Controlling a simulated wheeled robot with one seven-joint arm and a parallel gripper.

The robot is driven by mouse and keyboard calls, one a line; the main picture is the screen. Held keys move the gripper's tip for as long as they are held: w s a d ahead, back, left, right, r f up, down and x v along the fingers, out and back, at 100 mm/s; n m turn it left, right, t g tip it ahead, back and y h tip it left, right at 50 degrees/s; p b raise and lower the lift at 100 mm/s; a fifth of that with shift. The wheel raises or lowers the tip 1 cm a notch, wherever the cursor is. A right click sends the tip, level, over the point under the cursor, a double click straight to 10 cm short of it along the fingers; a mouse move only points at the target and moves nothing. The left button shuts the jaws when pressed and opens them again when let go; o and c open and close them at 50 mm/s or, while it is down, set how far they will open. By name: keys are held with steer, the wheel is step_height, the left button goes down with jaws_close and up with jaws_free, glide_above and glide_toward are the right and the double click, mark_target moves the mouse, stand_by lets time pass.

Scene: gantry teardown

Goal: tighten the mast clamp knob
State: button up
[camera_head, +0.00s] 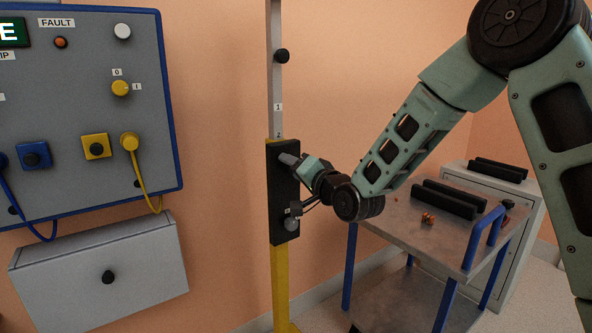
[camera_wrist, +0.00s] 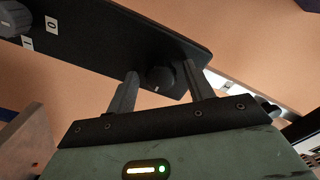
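The mast (camera_head: 277,100) stands upright in the middle of the head view, grey above and yellow below, with a black plate (camera_head: 283,205) on it. In the wrist view the plate (camera_wrist: 105,45) carries a round black knob (camera_wrist: 160,78) with a light mark. This is likely the clamp knob; my gripper hides it in the head view. My gripper (camera_head: 288,160) is at the plate's upper part. Its two fingers (camera_wrist: 160,85) stand on either side of the black knob, with a small gap visible on each side, so it looks open.
A grey knob (camera_head: 292,224) with 0 and I labels sits lower on the plate, and another black knob (camera_head: 282,56) higher on the mast. A control panel (camera_head: 75,100) and grey box (camera_head: 100,275) are left. A cart (camera_head: 400,220) with black bars stands right, below my arm.

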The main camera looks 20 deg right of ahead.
steer(key=shift+s, duration=0.1)
steer(key=b+v, duration=0.4)
steer(key=v, duration=0.8)
steer(key=shift+f, duration=0.15)
steer(key=shift+d+b, duration=0.15)
steer(key=shift+b, duration=0.45)
steer(key=shift+b+v, duration=2.6)
steer(key=shift+b, duration=0.8)
steer(key=shift+r, duration=0.2)
